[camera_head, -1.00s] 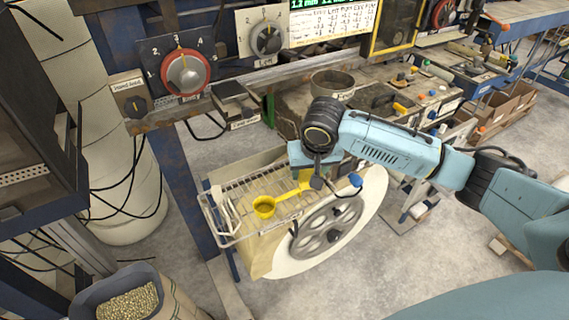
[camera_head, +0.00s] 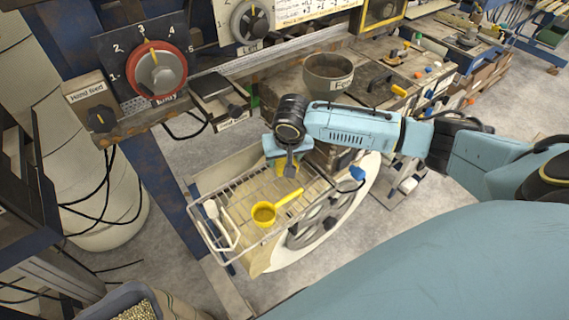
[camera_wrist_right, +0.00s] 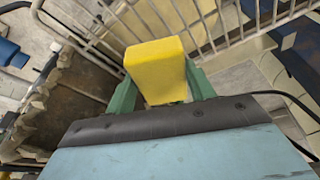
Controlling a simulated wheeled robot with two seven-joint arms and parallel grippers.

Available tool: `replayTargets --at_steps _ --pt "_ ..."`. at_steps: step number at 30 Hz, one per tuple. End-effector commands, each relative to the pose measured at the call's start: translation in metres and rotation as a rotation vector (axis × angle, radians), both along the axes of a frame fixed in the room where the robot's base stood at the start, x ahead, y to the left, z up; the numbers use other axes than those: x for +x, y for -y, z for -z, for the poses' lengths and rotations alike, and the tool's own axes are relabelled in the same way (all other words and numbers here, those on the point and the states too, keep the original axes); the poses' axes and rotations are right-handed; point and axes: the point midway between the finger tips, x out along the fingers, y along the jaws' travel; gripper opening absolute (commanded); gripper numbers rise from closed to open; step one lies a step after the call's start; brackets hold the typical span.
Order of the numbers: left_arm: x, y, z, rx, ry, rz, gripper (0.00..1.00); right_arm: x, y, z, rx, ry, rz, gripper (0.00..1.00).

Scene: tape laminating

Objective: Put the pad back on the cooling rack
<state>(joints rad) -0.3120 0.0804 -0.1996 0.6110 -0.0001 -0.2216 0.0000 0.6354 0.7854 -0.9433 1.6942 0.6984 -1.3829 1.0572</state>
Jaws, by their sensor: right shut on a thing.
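The cooling rack (camera_head: 240,196) is a wire tray with raised wire sides, left of centre in the head view. My right gripper (camera_head: 287,170) is over its far right part, pointing down. In the right wrist view, my right gripper (camera_wrist_right: 160,88) is shut on the pad (camera_wrist_right: 158,68), a yellow block between green fingers. The rack's wires (camera_wrist_right: 228,48) show behind the pad there. In the head view the pad is mostly hidden by the gripper. I cannot tell whether the pad touches the rack. My left gripper is not in view.
A yellow scoop (camera_head: 264,214) lies on the rack, its handle pointing right towards my gripper. A white-handled brush (camera_head: 212,212) lies at the rack's left end. A large spoked wheel (camera_head: 312,228) stands beneath the rack. A round bowl (camera_head: 328,76) sits on the bench behind.

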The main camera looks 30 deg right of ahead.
Motion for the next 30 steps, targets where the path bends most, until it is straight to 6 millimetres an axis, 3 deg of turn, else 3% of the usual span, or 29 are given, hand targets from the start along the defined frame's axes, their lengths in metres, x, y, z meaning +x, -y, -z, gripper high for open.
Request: replayTargets --at_steps 6,16,17,21,30 --pt "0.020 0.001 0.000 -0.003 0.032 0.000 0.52 -0.001 0.000 0.028 0.001 -0.002 0.000 0.17" --pt "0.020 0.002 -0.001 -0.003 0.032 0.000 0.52 -0.001 -0.001 0.031 0.001 -0.001 0.000 0.17" --pt "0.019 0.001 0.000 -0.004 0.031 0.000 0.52 0.000 0.000 0.030 0.001 -0.001 -0.001 0.58" --pt "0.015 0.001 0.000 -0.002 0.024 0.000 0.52 0.000 0.000 0.030 0.000 -0.001 -0.001 0.75" --pt "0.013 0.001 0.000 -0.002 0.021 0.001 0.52 0.000 0.000 0.028 0.000 0.000 -0.001 0.75"
